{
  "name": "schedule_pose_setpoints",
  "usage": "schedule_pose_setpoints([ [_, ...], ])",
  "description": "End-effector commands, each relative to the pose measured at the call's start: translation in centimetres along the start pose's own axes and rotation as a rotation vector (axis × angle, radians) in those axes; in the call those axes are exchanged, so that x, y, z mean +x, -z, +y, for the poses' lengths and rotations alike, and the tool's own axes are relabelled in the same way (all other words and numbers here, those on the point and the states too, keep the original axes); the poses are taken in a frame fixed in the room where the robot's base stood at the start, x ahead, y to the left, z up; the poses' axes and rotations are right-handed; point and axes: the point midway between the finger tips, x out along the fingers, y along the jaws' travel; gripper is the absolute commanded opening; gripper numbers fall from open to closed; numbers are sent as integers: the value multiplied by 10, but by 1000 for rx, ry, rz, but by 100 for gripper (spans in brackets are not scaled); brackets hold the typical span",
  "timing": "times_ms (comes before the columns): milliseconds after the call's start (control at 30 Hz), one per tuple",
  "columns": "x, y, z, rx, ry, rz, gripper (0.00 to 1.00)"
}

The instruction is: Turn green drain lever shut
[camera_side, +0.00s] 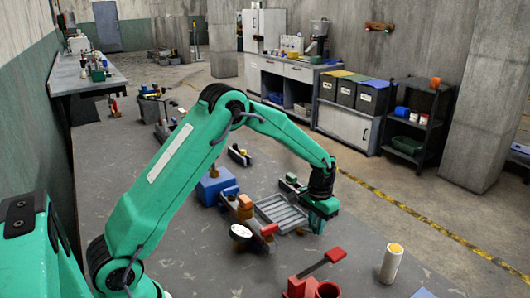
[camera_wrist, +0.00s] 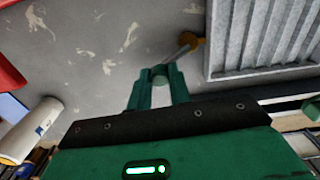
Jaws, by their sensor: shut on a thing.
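My gripper (camera_wrist: 160,76) is shut on the rounded, dull-green end of the drain lever (camera_wrist: 176,55), between its two green fingertips. The lever's thin metal rod slants up and right to an orange-brown fitting (camera_wrist: 191,40). The fitting sits beside the corner of a grey ribbed tray (camera_wrist: 262,38). In the side view my gripper (camera_side: 316,228) is low at the right end of the tray (camera_side: 268,208). The lever cannot be made out there, as my gripper hides that spot. How far the lever is turned is unclear.
A red-handled valve (camera_side: 268,230) and a blue block (camera_side: 213,186) are left of the tray.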

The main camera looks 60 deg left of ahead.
Motion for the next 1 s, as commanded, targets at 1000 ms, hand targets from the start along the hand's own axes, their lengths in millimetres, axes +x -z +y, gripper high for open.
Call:
schedule_pose_setpoints([
  [1000,-1,-24,5,538,0,0,0],
])
